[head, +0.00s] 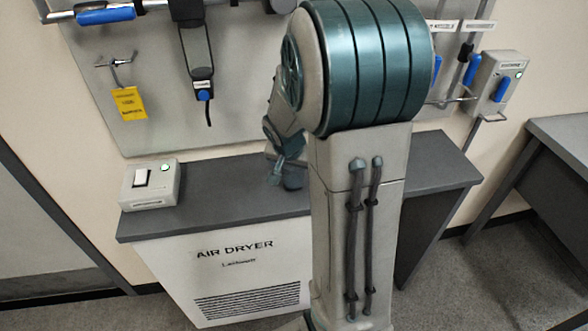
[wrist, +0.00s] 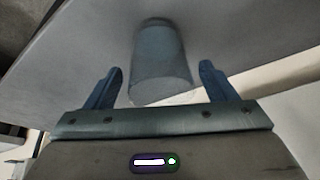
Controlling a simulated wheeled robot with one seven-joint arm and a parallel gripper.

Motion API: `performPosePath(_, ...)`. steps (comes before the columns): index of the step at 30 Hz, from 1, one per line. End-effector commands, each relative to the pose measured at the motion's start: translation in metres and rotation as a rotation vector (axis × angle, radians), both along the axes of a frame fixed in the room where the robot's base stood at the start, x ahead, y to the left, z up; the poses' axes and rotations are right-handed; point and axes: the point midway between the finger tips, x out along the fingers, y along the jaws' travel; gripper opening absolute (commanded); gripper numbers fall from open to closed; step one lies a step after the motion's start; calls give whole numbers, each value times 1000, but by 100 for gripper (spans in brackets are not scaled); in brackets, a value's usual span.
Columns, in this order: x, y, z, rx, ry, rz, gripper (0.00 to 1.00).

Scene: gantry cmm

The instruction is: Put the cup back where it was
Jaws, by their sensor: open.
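A grey-blue, see-through-looking cup (wrist: 162,50) stands on the dark grey counter top (head: 222,192) in the wrist view. My gripper (wrist: 161,68) is open, with one blue finger on each side of the cup. A gap shows between the cup and each finger, so neither seems to touch it. In the head view, part of my gripper (head: 287,174) shows low over the counter, left of my arm. The cup cannot be made out in the head view, where my arm covers much of the counter.
A switch box (head: 152,186) with a green light sits at the counter's left end. Tools hang on the wall panel (head: 150,75) behind, with a yellow tag (head: 129,103). The counter's right end is bare. Another table (head: 565,140) stands at right.

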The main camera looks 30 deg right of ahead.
Motion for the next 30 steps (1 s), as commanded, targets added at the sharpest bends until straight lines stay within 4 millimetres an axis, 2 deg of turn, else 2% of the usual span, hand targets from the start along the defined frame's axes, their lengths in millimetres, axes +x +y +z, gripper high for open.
performPosePath(1,-3,2,12,-2,-5,1,78)
performPosePath(9,-18,15,58,-1,-5,1,78)
performPosePath(13,-23,19,73,-2,-3,1,78)
performPosePath(20,-34,29,88,-2,9,33,78)
performPosePath(23,-54,46,95,-3,32,121,78)
performPosePath(30,-130,102,107,10,110,471,78)
